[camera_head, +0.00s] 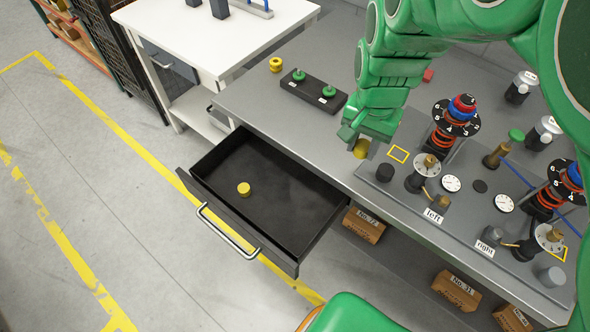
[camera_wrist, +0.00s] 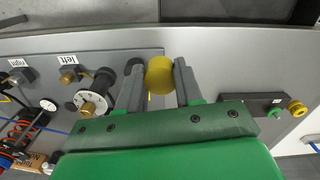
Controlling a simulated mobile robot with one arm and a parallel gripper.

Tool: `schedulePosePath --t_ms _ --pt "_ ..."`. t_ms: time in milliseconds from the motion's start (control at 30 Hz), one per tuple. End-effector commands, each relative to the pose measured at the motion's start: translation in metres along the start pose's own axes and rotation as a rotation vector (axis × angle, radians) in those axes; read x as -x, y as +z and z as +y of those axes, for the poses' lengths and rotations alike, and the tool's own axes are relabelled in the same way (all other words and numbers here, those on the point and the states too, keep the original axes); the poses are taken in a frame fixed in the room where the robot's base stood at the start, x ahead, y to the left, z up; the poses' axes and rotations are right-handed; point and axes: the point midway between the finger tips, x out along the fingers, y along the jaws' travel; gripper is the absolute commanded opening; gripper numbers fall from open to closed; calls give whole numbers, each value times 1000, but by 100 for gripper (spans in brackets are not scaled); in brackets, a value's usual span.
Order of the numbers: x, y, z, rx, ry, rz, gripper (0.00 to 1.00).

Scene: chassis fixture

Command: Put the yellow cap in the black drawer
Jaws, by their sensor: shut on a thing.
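My gripper (camera_head: 358,139) is above the grey workbench, near its front edge. In the wrist view my gripper (camera_wrist: 159,72) has both fingers against a round yellow cap (camera_wrist: 159,80). This held cap (camera_head: 361,149) shows below the fingers in the head view. The black drawer (camera_head: 305,213) is pulled open to the left of my gripper. A yellow cap (camera_head: 244,189) sits inside it, near the front wall. Part of the drawer (camera_wrist: 240,10) shows at the top of the wrist view.
A black block (camera_head: 313,92) with two green caps lies on the bench, with a yellow ring-shaped piece (camera_head: 276,64) beside it. The fixture plate (camera_head: 470,215) with dials, posts and orange coils stands to the right. Much of the drawer floor is clear.

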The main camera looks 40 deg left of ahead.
Motion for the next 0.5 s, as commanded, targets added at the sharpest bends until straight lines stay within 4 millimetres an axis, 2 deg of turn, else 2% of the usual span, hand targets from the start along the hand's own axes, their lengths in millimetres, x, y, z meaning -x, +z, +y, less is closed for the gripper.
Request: schedulePosePath --t_ms 167,500 --pt "-26 11 -27 37 -2 -6 3" --pt "-96 50 -89 126 -5 -11 3"
